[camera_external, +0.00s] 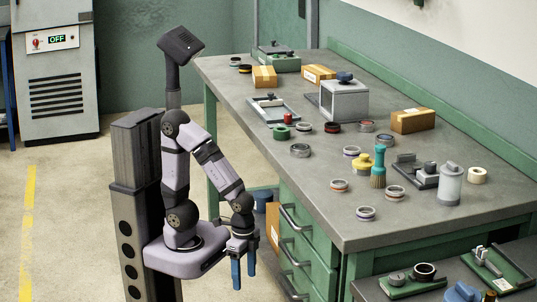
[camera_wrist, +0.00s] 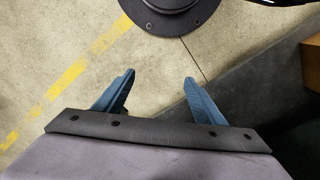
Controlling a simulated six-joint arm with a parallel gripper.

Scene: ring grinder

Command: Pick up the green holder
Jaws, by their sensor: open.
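A small green holder (camera_external: 281,132) with a rounded knob-like shape stands on the grey workbench (camera_external: 232,82), toward its left edge, just in front of a grey tray and a red piece. My gripper (camera_external: 244,270) hangs low beside the bench's drawers, well below the bench top and far from the green holder. Its two blue fingers point down, spread apart and empty. In the wrist view the gripper (camera_wrist: 160,77) is open over the concrete floor, with nothing between the fingers. The green holder is not in the wrist view.
Several rings, a yellow holder (camera_external: 362,163), a teal brush (camera_external: 379,167), a grey block (camera_external: 343,101) and cardboard boxes (camera_external: 413,121) crowd the bench. Green drawers (camera_external: 305,245) with handles stand right of my gripper. A second bench (camera_external: 372,291) with more parts is at lower right.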

